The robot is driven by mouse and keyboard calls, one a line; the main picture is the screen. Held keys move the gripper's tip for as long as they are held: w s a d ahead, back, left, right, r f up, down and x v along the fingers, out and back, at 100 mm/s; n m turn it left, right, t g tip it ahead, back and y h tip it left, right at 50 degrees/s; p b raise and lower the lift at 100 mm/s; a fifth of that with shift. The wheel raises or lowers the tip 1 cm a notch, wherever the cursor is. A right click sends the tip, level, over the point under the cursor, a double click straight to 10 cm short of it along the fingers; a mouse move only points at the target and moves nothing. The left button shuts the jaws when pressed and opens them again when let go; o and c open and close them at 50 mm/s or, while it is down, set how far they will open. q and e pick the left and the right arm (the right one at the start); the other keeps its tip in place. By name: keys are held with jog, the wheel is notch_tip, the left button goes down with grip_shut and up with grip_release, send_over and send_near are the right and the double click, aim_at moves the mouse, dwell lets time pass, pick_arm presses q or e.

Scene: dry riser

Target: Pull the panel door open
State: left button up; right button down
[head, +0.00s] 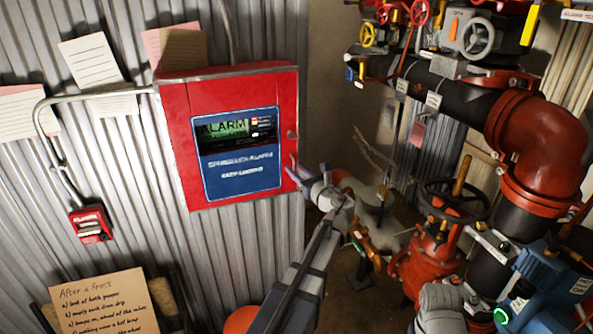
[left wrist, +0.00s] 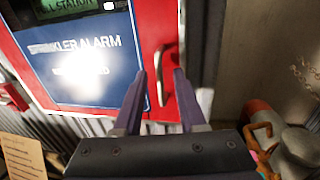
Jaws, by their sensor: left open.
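The red alarm panel (head: 243,137) hangs on the corrugated wall, its door flat and shut, with a blue label and a small lit display. My left gripper (head: 298,172) is at the panel's right edge in the head view. In the left wrist view its two fingers (left wrist: 159,82) are apart, one on each side of the handle, with nothing gripped. Whether they touch it I cannot tell.
Red and black pipes (head: 540,130) with several valves stand to the right, including a dark handwheel (head: 455,199). A small red call box (head: 91,225) and conduit are on the wall at left. A cardboard note (head: 105,303) is at lower left.

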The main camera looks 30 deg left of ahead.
pick_arm(q)
jog(key=shift+w+a, duration=0.1)
jog(key=shift+a, duration=0.05)
grip_shut()
dwell(1.4)
